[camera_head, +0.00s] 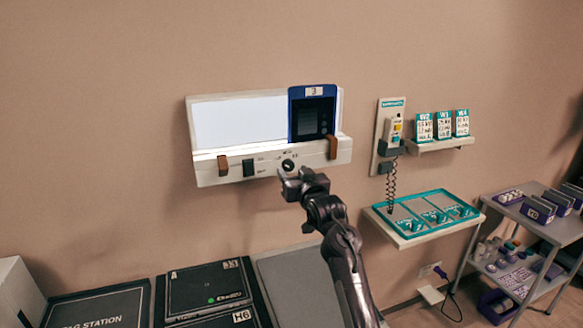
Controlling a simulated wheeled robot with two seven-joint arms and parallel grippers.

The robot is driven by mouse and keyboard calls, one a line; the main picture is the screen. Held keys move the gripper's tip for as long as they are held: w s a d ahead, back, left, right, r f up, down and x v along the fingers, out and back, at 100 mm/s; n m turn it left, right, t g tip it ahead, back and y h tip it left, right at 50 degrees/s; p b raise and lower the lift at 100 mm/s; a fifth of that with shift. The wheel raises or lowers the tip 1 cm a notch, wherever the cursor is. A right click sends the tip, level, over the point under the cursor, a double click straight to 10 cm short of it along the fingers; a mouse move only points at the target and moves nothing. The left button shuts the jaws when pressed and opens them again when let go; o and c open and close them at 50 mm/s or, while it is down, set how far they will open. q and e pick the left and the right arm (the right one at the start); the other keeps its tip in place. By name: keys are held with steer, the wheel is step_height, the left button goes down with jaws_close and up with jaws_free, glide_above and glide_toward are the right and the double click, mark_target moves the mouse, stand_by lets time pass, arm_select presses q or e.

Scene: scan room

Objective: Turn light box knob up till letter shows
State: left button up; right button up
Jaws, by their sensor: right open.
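The light box (237,120) hangs on the wall and its left part glows white. A dark film in a blue frame (313,90), labelled 3, stands on its right side; I cannot make out a letter on the dark film. The round black knob (289,165) sits at the middle of the light box's lower front panel. My right gripper (288,178) is open just below the knob, its tips close to it; I cannot tell whether they touch it. My left gripper is not in view.
A wall handset with a coiled cord (391,185) hangs right of the light box. A teal tray (428,212) sits on a shelf below it. Small cards (443,125) stand on another shelf. A grey cart (545,232) is at far right. Black cases (208,287) lie below the light box.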

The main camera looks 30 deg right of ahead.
mark_target(288, 165)
steer(key=shift+x, duration=1.1)
steer(key=c, duration=1)
steer(key=shift+o, duration=0.2)
steer(key=shift+p, duration=0.3)
steer(key=m+p, duration=0.1)
steer(key=m, duration=0.4)
steer(key=shift+r+m+p, duration=0.1)
steer(key=shift+m+p, duration=0.2)
steer(key=shift+p, duration=0.05)
steer(key=m+p, duration=0.1)
steer(key=m, duration=0.5)
steer(key=shift+a, duration=0.1)
